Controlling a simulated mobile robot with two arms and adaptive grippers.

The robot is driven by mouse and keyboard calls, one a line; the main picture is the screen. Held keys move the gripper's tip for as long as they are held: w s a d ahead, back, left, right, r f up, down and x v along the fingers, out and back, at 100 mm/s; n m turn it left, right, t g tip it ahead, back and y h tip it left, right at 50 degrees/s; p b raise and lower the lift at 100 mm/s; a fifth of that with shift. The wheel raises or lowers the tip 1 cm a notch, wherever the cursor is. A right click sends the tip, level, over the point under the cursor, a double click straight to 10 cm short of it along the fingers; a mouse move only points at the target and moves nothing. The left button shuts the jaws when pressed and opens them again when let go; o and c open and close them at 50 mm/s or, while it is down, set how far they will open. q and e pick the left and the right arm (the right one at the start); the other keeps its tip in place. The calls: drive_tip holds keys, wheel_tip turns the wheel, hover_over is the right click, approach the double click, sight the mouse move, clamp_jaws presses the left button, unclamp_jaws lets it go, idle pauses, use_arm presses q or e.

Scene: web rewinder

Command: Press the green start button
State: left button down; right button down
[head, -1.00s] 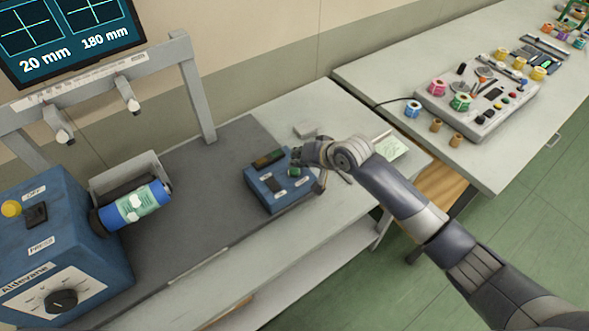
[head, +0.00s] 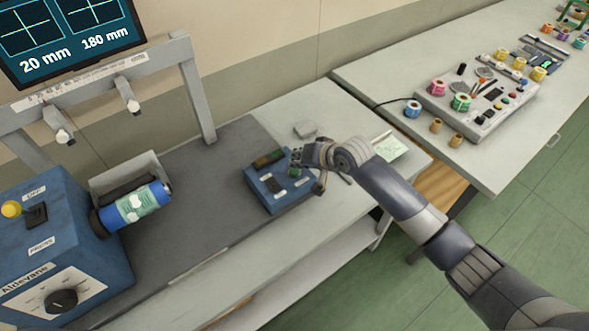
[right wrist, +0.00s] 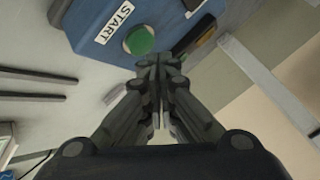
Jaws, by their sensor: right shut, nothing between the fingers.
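The green start button (right wrist: 139,40) sits on a small blue control box (head: 268,198), beside a white START label (right wrist: 115,22). In the head view the button (head: 293,172) is at the box's right side, partly hidden by my right gripper. My right gripper (head: 300,158) is shut and empty. In the right wrist view its closed fingertips (right wrist: 158,62) appear just below the green button. I cannot tell whether they touch it. My left gripper is not in view.
A blue Aldevane machine (head: 60,250) with a dial and a blue roll (head: 138,205) stands at left. A grey frame and monitor (head: 70,35) rise behind. A second table at right holds a grey panel (head: 478,105) and spools.

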drive_tip(key=shift+f, duration=0.25)
